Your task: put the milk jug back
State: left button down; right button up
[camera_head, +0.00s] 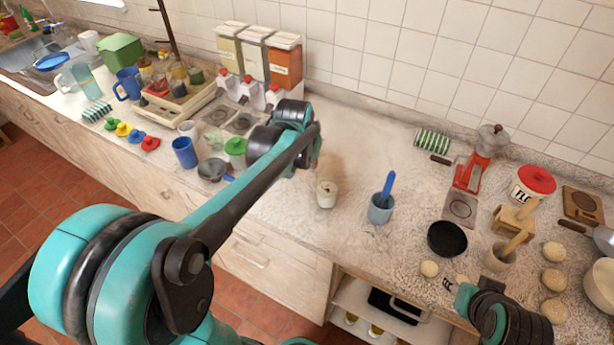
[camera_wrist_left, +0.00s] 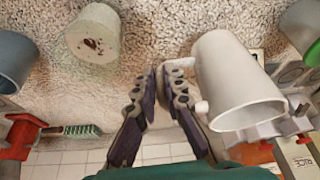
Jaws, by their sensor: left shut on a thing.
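A white jug (camera_wrist_left: 235,75) stands out beside my left gripper (camera_wrist_left: 163,72) in the left wrist view, to the right of the fingers. I cannot tell whether the jug touches the counter.
A white cup with dark specks (camera_head: 326,193) and a blue-grey cup with a blue utensil (camera_head: 380,209) stand right of my left arm. A green-lidded pot (camera_head: 235,147), blue cup (camera_head: 184,153) and dispensers (camera_head: 257,55) crowd the left. Bare counter (camera_head: 365,140) lies behind the cups.

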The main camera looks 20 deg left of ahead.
jog(key=shift+f, duration=0.1)
pick_arm(q)
jog(key=shift+a+f+b, duration=0.15)
jog(key=shift+f+b, duration=0.85)
jog(key=shift+f, duration=1.1)
pick_arm(e)
jog(key=shift+f, duration=1)
pick_arm(q)
jog(key=shift+f, duration=0.1)
jog(key=c, duration=1.6)
grip_release()
